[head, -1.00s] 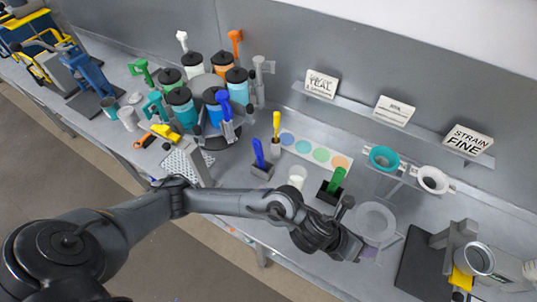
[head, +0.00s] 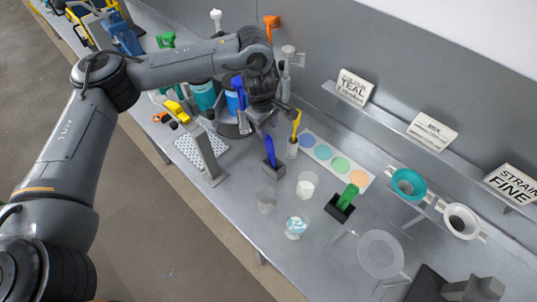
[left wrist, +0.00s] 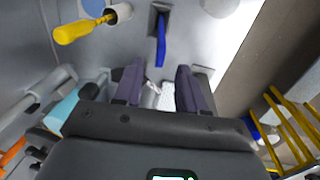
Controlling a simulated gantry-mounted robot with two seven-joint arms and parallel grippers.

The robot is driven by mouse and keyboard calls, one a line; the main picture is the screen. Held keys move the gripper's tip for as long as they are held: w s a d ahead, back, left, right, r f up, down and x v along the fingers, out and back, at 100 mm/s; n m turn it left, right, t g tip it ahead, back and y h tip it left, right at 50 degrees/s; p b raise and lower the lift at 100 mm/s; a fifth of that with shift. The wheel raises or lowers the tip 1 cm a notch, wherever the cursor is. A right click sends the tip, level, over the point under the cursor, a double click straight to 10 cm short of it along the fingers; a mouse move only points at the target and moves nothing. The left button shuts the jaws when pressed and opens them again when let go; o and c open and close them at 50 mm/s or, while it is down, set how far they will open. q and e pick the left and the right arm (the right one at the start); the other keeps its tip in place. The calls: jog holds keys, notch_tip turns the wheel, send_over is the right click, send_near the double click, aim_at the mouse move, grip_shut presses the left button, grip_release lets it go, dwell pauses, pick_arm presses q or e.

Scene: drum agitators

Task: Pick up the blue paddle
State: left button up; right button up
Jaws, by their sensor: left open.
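My left gripper (head: 267,118) is above and behind the paddle in the head view, close to the drums. Its jaws (left wrist: 158,84) are open with nothing held between them, and they appear apart from the paddle. My right gripper is in neither view.
A yellow brush (head: 296,124) stands close right of the paddle. A green paddle (head: 348,197) in a black holder and clear cups (head: 296,227) stand in front and right. The drum carousel (head: 234,128) is close left. A perforated tray (head: 188,150) lies left.

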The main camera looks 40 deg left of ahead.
aim_at(268, 136)
pick_arm(q)
notch_tip(268, 136, down, 3)
jog(key=shift+r, duration=0.15)
jog(key=shift+w+f, duration=0.15)
jog(key=shift+f, duration=0.2)
jog(key=shift+w+f, duration=0.15)
jog(key=shift+f, duration=0.65)
jog(key=f, duration=0.1)
jog(key=f+p, duration=0.1)
jog(key=f, duration=0.1)
jog(key=f+p, duration=0.1)
jog(key=shift+w+f, duration=0.2)
jog(key=shift+w, duration=0.05)
jog(key=shift+f, duration=0.4)
grip_shut()
